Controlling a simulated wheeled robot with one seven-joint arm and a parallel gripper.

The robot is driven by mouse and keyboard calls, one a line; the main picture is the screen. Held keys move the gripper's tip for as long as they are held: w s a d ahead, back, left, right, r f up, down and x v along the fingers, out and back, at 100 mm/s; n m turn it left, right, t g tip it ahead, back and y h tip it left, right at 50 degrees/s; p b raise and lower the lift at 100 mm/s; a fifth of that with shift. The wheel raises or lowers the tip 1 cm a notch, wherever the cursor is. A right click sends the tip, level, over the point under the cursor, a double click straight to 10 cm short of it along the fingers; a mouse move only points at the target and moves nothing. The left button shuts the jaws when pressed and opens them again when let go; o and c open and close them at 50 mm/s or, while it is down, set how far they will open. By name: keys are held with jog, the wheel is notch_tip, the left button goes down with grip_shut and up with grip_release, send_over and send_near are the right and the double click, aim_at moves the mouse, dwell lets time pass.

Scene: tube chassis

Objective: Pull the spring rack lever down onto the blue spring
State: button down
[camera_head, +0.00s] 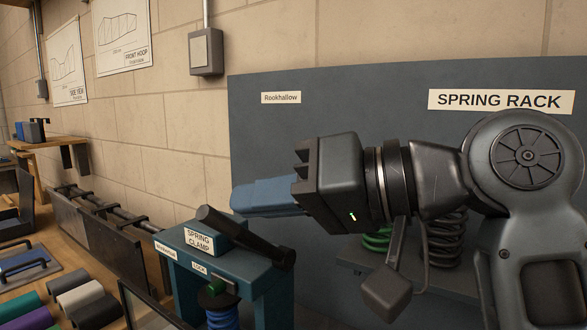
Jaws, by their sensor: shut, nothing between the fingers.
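The blue-teal spring clamp (262,278) stands at lower centre, with a "SPRING CLAMP" label on its top block. A thick black lever bar (243,236) lies slanted across its top, from upper left down to the right. The blue spring (222,317) stands under the clamp, below a green part by the "LOCK" label; its lower end is cut off by the frame. My gripper (240,198) is shut and empty, its blue fingers pointing left. In the picture it sits just above the lever; I cannot tell whether they touch.
A grey panel (330,90) labelled "SPRING RACK" stands behind. Its shelf holds a green spring (377,240) and a dark spring (447,238), partly hidden by my arm. A dark block (386,292) hangs in front. Rolled cloths (75,297) and a dark trough (110,250) lie left.

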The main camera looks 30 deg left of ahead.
jog(key=shift+s+a+f, duration=0.2)
jog(key=shift+f, duration=0.1)
jog(key=s+f+n+t+b, duration=0.1)
jog(key=s+f+n+b, duration=0.1)
jog(key=s+f, duration=0.1)
jog(key=shift+s+a+f+n, duration=0.1)
jog(key=shift+f+n, duration=0.1)
jog(key=shift+n, duration=0.1)
dwell(0.4)
